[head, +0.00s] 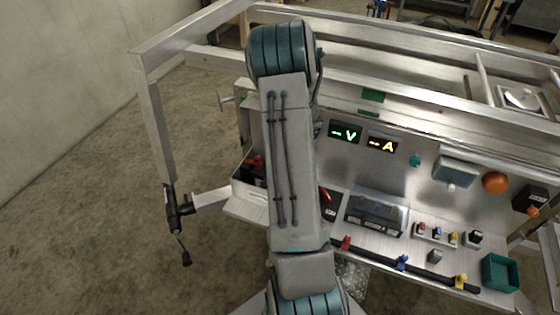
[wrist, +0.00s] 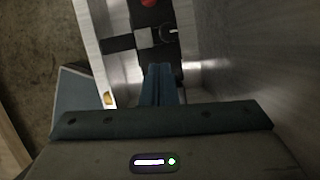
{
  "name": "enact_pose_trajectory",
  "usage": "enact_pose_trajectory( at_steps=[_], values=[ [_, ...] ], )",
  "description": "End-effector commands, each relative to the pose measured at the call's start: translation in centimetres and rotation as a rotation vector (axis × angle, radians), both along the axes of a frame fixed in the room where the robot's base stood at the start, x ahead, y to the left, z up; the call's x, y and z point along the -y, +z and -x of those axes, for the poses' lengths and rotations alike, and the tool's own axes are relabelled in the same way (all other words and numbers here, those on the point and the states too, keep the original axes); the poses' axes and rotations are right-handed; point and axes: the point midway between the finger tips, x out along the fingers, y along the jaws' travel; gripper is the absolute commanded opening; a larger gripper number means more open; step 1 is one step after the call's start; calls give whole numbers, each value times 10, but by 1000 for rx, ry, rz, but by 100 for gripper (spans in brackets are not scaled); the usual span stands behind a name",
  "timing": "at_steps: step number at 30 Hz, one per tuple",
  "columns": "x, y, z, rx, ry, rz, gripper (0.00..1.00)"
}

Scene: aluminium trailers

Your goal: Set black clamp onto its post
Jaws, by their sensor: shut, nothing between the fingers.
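My gripper (wrist: 162,70) shows in the wrist view with its two blue-teal fingers together and nothing between them. Just beyond the fingertips is a dark unit with a grey metal block (wrist: 146,38) and a dark curved part (wrist: 168,31) beside it. A red part (wrist: 149,3) sits at the top edge. I cannot tell for sure which dark part is the black clamp or its post. In the head view my arm hides the gripper and much of this area; a black box with a red part (head: 330,206) shows just right of the arm.
Metal walls (wrist: 212,45) flank the gripper closely in the wrist view. In the head view, the bench holds a clear-covered box (head: 377,212), small coloured parts (head: 448,236) and a green bin (head: 499,272). A black jack (head: 174,210) stands at the left. Trailer rails run behind.

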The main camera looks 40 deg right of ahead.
Motion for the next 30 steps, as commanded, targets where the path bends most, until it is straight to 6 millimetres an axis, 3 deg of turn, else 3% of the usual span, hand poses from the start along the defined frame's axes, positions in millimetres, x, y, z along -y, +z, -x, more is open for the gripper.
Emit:
enact_pose_trajectory(
  at_steps=[6,30],
  values=[
    [-4,-8,-7,1,2,-1,0],
    [-4,-8,-8,1,0,0,0]
  ],
)
